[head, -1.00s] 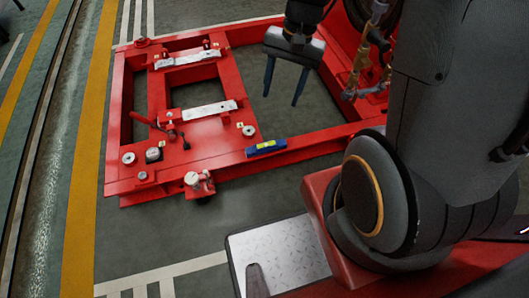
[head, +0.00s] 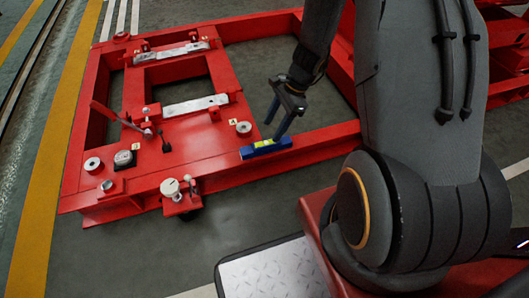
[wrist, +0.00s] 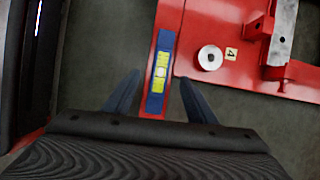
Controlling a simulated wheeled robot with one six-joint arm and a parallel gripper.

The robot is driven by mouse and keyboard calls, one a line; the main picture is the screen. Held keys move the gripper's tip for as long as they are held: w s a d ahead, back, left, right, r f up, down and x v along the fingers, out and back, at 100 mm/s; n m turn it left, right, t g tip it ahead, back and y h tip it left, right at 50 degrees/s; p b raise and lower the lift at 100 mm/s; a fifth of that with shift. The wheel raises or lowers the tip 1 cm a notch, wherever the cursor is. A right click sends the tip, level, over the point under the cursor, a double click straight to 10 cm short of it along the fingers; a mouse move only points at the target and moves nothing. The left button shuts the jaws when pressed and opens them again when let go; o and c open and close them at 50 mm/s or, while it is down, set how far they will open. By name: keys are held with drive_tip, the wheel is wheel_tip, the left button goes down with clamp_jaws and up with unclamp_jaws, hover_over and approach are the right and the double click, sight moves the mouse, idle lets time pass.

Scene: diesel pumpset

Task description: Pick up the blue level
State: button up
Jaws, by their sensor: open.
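The blue level (head: 266,148) lies on the near red rail of the frame, with yellow-green vial windows along its middle. In the wrist view the blue level (wrist: 160,72) lies lengthwise along the red rail, in line with the gap between my fingers. My gripper (head: 274,128) is open and empty, just behind and above the level in the head view. In the wrist view the two fingers of my gripper (wrist: 157,85) stand apart, one on each side of the rail and level. I cannot tell the exact height of the fingertips above it.
The red base frame (head: 190,150) carries a white-capped fitting (head: 170,188), a tape measure (head: 125,158) and two metal plates. A round metal washer (wrist: 210,58) sits near the level. A checkered plate (head: 275,272) is in front.

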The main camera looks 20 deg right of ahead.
sight(267, 142)
drive_tip(key=shift+w+f+b, duration=0.25)
drive_tip(key=shift+f+b, duration=0.1)
drive_tip(key=shift+f, duration=0.7)
drive_tip(key=shift+b+x, duration=2.55)
drive_tip(key=shift+x, duration=1.15)
drive_tip(key=shift+s+d, duration=0.1)
drive_tip(key=shift+s, duration=0.05)
clamp_jaws()
